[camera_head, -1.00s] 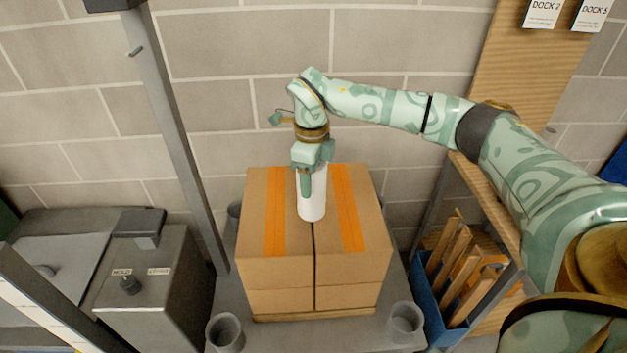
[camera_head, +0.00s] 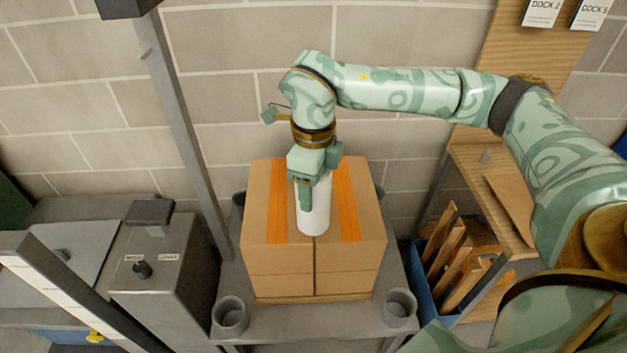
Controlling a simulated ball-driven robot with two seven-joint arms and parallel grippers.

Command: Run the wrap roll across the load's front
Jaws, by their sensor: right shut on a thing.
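The load is a block of brown cartons (camera_head: 350,262) with two orange tape strips over its top, standing on a grey table (camera_head: 270,325). The white wrap roll (camera_head: 316,212) is upright, in front of the cartons' top as I see it, with its lower end near the load's front top edge. Whether it touches the cartons I cannot tell. My right gripper (camera_head: 312,190) is shut on the upper part of the roll, which its fingers partly hide. My left gripper is not in view.
Grey cups stand at the table's front corners, left (camera_head: 230,315) and right (camera_head: 399,308). A grey post (camera_head: 180,130) rises left of the load, beside a grey machine with a knob (camera_head: 142,270). A blue bin (camera_head: 428,290) with wooden slats is at right.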

